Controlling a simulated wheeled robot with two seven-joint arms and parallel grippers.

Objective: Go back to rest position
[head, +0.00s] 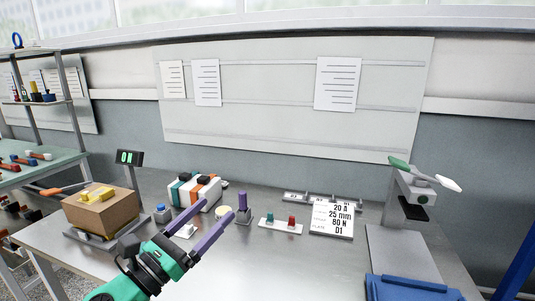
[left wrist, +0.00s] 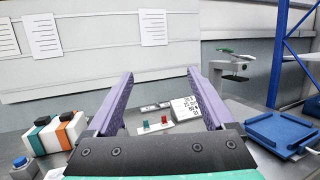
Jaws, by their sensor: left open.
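My left gripper (head: 218,208) reaches in from the lower left over the bench, with its two purple fingers spread apart and nothing between them. The left wrist view shows the same open fingers (left wrist: 160,100), with the switch block's green and red buttons (left wrist: 154,124) visible beyond the gap. In the head view the switch block (head: 281,226) stands to the right of the fingers, apart from them. Breakers with orange and teal stripes (head: 194,190) stand behind the fingers. My right gripper is not in view.
A cardboard box (head: 101,214) sits on a scale at the left, beside a small green display (head: 129,158). A label plate (head: 332,218) lies right of centre. A press-like stand (head: 409,205) and a blue tray (head: 410,288) are at the right. Bare bench lies in front of the switch block.

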